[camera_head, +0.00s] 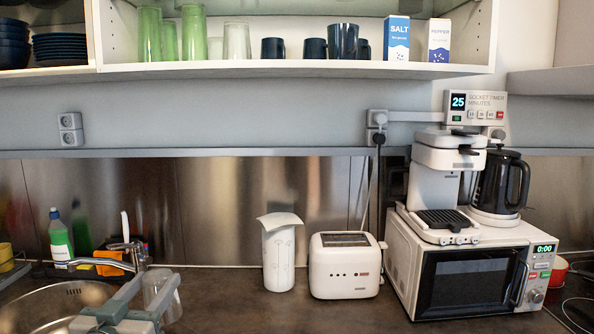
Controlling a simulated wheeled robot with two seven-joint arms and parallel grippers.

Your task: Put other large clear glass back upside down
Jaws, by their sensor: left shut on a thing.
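My left gripper (155,285) is low at the left of the head view, beside the sink. It is shut on a clear glass (162,298), which stands between its fingers just right of the sink rim; I cannot tell whether it touches the counter or which way up it is. On the open shelf (300,68) above, a large clear glass (237,41) stands right of a shorter clear one (215,48). Several green glasses (193,32) stand left of them. My right gripper is not in view.
Dark mugs (343,41) and salt (397,38) and pepper (439,40) boxes fill the shelf's right part. The tap (135,252) and green bottle (60,240) are near the glass. A white canister (278,258), toaster (345,265) and microwave (470,280) stand further right. Counter left of the canister is clear.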

